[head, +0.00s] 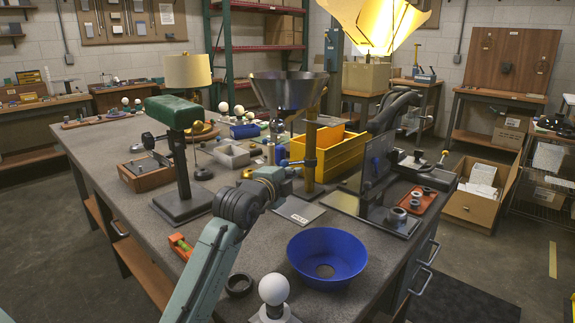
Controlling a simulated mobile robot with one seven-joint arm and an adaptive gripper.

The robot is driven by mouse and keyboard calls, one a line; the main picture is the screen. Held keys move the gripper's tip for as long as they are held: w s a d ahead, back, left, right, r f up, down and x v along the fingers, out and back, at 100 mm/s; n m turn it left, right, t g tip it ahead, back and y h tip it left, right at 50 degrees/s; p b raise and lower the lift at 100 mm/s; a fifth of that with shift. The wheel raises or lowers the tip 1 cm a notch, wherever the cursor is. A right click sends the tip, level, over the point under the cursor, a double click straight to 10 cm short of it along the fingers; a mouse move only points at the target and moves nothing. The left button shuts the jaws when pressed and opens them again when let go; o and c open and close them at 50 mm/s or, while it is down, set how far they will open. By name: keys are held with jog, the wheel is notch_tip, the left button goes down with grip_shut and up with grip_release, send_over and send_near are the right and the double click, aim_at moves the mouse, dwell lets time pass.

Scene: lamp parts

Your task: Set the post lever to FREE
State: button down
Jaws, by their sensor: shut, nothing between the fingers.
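A brass-coloured post (309,182) stands upright on the grey table, right of the centre. A small blue part (309,163), seemingly the lever or its collar, sits partway up the post. Its setting is too small to read. A pale plate with dark lettering (298,211) lies at the foot of the post. My arm reaches up from the bottom of the head view. My gripper (296,171) is small and partly hidden by my wrist, close to the left of the blue part. It appears shut and empty. I cannot tell whether it touches the lever.
A blue bowl-shaped shade (327,276) and a white bulb (273,289) are in front. A green-topped stand (180,185) is left, a yellow crate (335,153) behind, and a dark upright panel (376,160) right. Bare tabletop (110,165) shows at the left.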

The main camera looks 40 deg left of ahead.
aim_at(287, 166)
jog(key=w+a, duration=0.1)
jog(key=w+a+f+p, duration=0.1)
jog(key=w+a, duration=0.1)
jog(key=shift+w+a, duration=0.1)
jog(key=shift+a, duration=0.15)
jog(key=shift+w+a+f+b, duration=0.1)
jog(key=shift+w+a+b, duration=0.05)
jog(key=shift+a+b, duration=0.35)
jog(key=shift+w+a+b, duration=0.15)
jog(key=shift+a+b, duration=0.1)
jog(key=shift+a, duration=0.3)
jog(key=shift+d, duration=0.15)
